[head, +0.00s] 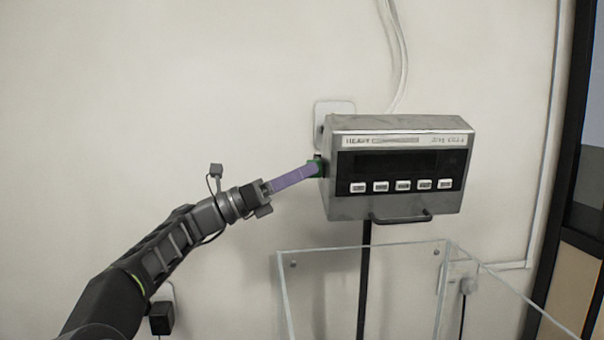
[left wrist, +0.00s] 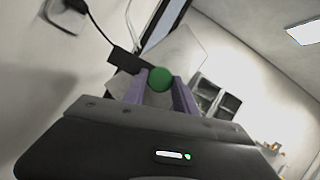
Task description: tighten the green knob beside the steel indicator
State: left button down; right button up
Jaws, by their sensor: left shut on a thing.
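The steel indicator (head: 398,205) is a grey box with a dark display and a row of white buttons, up on a black post. The green knob (head: 313,168) is at its left side, mostly covered by my fingers. My left gripper (head: 311,170) reaches it from the left with its purple fingers. In the left wrist view the round green knob (left wrist: 160,79) sits between the two purple fingertips (left wrist: 161,82), and the gripper is shut on it. The right gripper is in neither view.
A clear-walled box (head: 362,250) stands below and in front of the indicator. A white wall plate (head: 333,111) is behind the indicator, with cables running up the wall. A black plug (head: 161,318) is in a socket at lower left.

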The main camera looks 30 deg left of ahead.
pick_arm(q)
jog(key=shift+m, duration=0.3)
jog(key=m+g+h+p, duration=0.1)
jog(key=m, duration=0.2)
jog(key=m+g+h+p, duration=0.1)
jog(key=m+p, duration=0.1)
jog(key=m, duration=0.1)
jog(key=m+g+h+p, duration=0.1)
jog(key=m, duration=0.2)
jog(key=shift+w+a+r+g+p, duration=0.1)
jog(key=shift+w+a+g+p, duration=0.1)
jog(key=shift+g+p, duration=0.15)
jog(key=shift+g, duration=0.25)
jog(key=c, duration=1)
grip_release()
jog(key=shift+s+a+f, duration=0.1)
jog(key=shift+f, duration=0.1)
